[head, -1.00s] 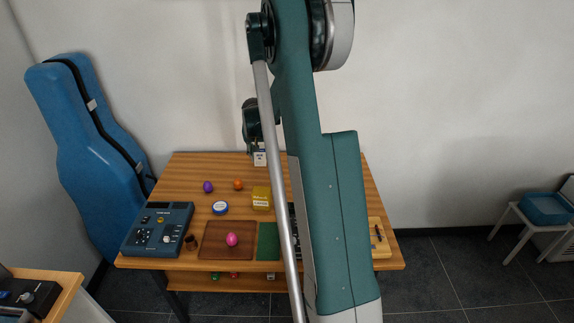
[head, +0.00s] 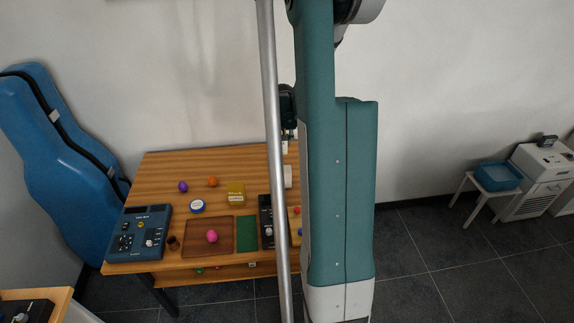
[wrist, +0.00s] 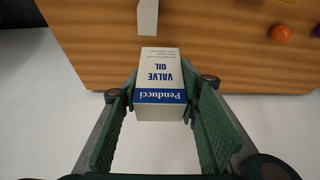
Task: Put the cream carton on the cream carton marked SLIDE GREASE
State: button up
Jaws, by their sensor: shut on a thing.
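A cream carton (wrist: 160,85) with a blue band and the words Penducci VALVE OIL is held between the fingertips of my gripper (wrist: 160,98). In the head view my gripper (head: 288,128) hangs near the table's back edge, partly behind my arm, and the held carton (head: 285,147) shows only in part. A second pale carton-like thing (wrist: 147,18) stands on the table, apart from the held carton. It seems to be the pale thing (head: 288,176) beside my arm in the head view. No lettering on it can be read, so I cannot tell whether it is the SLIDE GREASE carton.
The wooden table (head: 155,175) holds an orange ball (head: 212,181), a purple egg (head: 183,187), a yellow box (head: 236,194), a round blue-and-white tin (head: 197,206), a brown tray (head: 190,245) with a pink egg (head: 212,236), and a blue device (head: 140,232). My arm hides the table's right part.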

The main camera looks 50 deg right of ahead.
jog(key=shift+s+d+r+p, duration=0.2)
jog(key=shift+s+r, duration=0.1)
jog(key=shift+s, duration=0.45)
jog(key=shift+s+d+r+p, duration=0.2)
jog(key=shift+s+r, duration=0.1)
jog(key=shift+s, duration=0.45)
send_over(287, 169)
jog(key=shift+f, duration=2.95)
jog(key=shift+f, duration=0.15)
jog(key=shift+f, duration=1.9)
jog(key=shift+f, duration=0.2)
jog(key=o, duration=0.9)
jog(key=shift+r, duration=0.35)
